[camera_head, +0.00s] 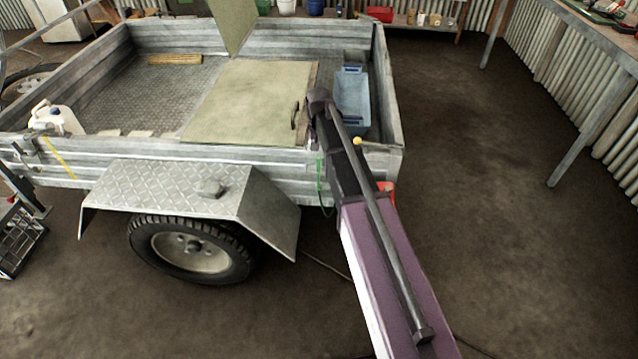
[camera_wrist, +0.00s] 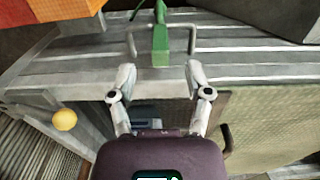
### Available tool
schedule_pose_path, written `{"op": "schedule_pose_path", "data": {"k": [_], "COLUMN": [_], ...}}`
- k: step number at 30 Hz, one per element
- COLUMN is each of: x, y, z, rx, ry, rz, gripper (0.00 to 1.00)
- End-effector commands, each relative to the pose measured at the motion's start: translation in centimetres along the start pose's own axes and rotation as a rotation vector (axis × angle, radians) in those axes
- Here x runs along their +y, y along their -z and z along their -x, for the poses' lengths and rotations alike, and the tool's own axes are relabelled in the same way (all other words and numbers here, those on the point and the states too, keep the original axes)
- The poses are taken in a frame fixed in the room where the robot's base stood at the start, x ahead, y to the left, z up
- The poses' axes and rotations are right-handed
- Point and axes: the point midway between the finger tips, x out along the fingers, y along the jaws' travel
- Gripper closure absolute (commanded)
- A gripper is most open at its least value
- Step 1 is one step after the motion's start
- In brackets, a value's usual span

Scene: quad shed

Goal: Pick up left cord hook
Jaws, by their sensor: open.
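A green hook (camera_wrist: 160,47), with a thin green length rising from it, lies against the weathered grey trailer side in the wrist view. A thin bent metal bar (camera_wrist: 191,38) shows beside it. My gripper (camera_wrist: 160,69) is open, its two pale fingers apart and pointing at the hook. The hook is just beyond the fingertips, centred between them, with nothing gripped. In the head view, a thin green cord (camera_head: 321,187) hangs on the trailer's outer side, left of my arm.
The trailer (camera_head: 225,145) holds a flat olive board (camera_head: 245,105) and a blue crate (camera_head: 351,95). A yellow ball (camera_head: 357,141) also shows in the wrist view (camera_wrist: 65,119). A fender (camera_head: 175,188) and wheel stand at left.

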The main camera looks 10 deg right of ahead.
Motion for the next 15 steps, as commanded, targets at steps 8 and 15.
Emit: {"op": "schedule_pose_path", "data": {"k": [8,15], "x": [0.0,-0.1], "y": [0.0,0.0], "z": [-2.2,-4.0], "rx": [0.000,0.000], "ry": [0.000,0.000], "rz": [0.000,0.000], "gripper": [0.36,0.36]}}
